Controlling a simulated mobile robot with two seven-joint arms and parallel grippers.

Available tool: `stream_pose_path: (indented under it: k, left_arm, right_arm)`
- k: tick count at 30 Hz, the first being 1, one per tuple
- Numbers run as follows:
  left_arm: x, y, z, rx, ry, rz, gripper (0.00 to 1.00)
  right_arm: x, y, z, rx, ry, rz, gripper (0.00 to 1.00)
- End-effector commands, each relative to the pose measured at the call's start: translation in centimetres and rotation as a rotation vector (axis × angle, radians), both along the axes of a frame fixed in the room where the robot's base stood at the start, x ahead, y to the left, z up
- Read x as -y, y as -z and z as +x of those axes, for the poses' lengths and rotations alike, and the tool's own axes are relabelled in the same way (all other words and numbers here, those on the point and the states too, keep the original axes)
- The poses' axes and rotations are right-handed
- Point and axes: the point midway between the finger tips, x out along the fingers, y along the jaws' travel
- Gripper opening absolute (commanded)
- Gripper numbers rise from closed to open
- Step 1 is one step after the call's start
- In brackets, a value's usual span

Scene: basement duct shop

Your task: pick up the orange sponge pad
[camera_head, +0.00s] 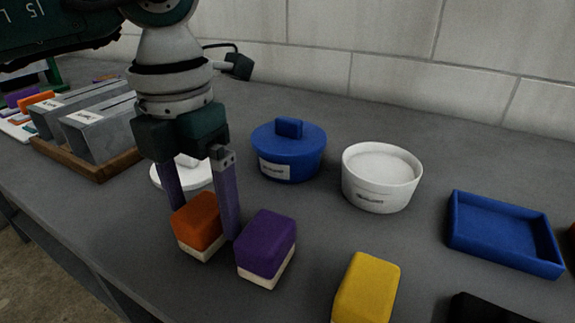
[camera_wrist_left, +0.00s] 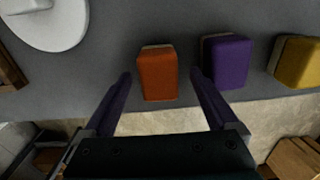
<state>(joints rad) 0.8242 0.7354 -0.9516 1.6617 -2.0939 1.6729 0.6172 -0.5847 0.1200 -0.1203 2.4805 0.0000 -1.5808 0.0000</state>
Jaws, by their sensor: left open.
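The orange sponge pad (camera_head: 199,221) has an orange top and a cream underside and sits on the grey bench. My left gripper (camera_head: 203,222) is open and points down, with its two purple fingers at the pad. In the left wrist view, the orange pad (camera_wrist_left: 157,73) lies ahead of and between the spread fingertips of my left gripper (camera_wrist_left: 160,75), with gaps showing on both sides. The purple sponge pad (camera_head: 267,242) sits just right of the right finger; it also shows in the left wrist view (camera_wrist_left: 226,62). My right gripper is not seen.
A yellow sponge pad (camera_head: 366,287) sits farther right. Behind are a blue lidded pot (camera_head: 289,152), a white tub (camera_head: 381,180) and a white round lid (camera_wrist_left: 48,22). A blue tray (camera_head: 504,234) stands right; metal bins (camera_head: 99,129) in a wooden tray (camera_head: 103,168) stand left.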

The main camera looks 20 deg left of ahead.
Motion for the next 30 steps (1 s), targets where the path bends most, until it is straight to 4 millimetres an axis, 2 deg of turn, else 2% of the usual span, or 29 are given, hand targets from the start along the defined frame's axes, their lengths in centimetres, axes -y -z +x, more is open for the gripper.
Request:
stream_pose_path:
  k: [3,6,13,30]
  left_arm:
    - [-0.1,1.9,-0.1,-0.003,0.000,-0.001,0.93]
    - [-0.1,2.7,-0.1,-0.001,0.000,-0.001,0.93]
    - [-0.1,2.9,-0.1,0.001,0.001,-0.001,0.93]
    - [-0.1,2.8,0.0,0.001,0.001,-0.002,0.29]
  right_arm:
    - [0.0,0.1,0.0,0.001,0.000,0.000,0.50]
    - [0.0,0.1,0.1,0.001,0.000,0.000,0.50]
    - [0.0,0.0,0.1,0.004,0.000,0.000,0.50]
    - [0.0,0.0,0.2,0.005,0.000,0.000,0.50]
